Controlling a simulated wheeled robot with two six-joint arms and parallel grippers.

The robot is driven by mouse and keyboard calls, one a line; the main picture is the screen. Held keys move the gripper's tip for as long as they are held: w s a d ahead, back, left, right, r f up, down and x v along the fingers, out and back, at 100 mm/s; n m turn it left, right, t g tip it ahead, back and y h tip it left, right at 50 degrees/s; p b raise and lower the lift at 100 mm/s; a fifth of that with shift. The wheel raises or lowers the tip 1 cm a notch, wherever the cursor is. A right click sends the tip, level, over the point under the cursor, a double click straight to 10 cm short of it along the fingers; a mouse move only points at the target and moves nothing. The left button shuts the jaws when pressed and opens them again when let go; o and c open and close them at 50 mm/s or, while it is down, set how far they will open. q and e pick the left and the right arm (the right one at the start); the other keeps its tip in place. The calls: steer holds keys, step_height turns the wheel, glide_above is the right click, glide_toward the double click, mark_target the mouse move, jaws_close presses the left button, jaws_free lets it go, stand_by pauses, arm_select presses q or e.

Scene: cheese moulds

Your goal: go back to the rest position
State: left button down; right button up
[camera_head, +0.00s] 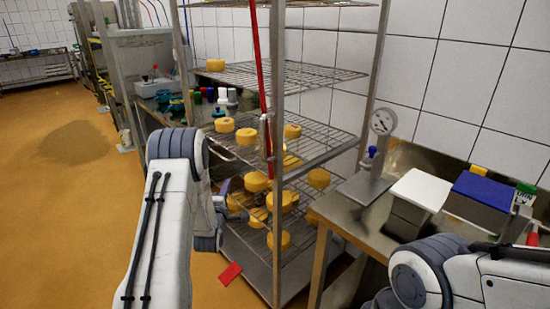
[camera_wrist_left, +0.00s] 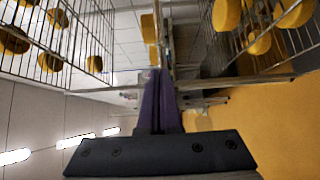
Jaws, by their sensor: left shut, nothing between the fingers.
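My left arm reaches up from the bottom of the head view, and its gripper (camera_head: 226,186) shows partly past the wrist, beside the rack's lower shelves. In the left wrist view the two purple fingers (camera_wrist_left: 160,100) lie together, shut with nothing between them. The wire rack (camera_head: 325,138) holds several yellow cheeses, such as one on the middle shelf (camera_head: 246,136). In the left wrist view, cheeses (camera_wrist_left: 228,14) show on shelves to both sides of the fingers. Part of my right arm shows at the lower right of the head view; its gripper is out of view.
A steel table (camera_head: 345,212) at the right bears a dial gauge (camera_head: 383,121), a white box (camera_head: 421,189) and a blue-lidded box (camera_head: 484,188). A red card (camera_head: 230,273) lies by the rack's foot. The orange floor (camera_head: 50,200) at the left is open.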

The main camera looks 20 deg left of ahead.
arm_select(q)
steer(key=s+d+m+g+h, duration=0.3)
steer(key=s+d+m+g, duration=0.25)
steer(key=d+m, duration=0.4)
steer(key=s+d+r+m+g+h, duration=0.1)
steer(key=s+d+m+g, duration=0.45)
steer(key=s, duration=0.55)
steer(key=s+d+m+g+h, duration=0.1)
steer(key=s+d+m+g, duration=0.45)
steer(key=s, duration=0.65)
steer(key=s+d+r+m+h+p, duration=0.1)
steer(key=s+d+r+m+p, duration=0.4)
steer(key=s+d+r+m, duration=0.3)
steer(key=s+d+r+g, duration=0.1)
steer(key=s+d+r, duration=0.1)
steer(key=s+d, duration=0.2)
steer(key=shift+s+d+r, duration=0.2)
steer(key=shift+s+d, duration=0.1)
steer(key=shift+d, duration=0.5)
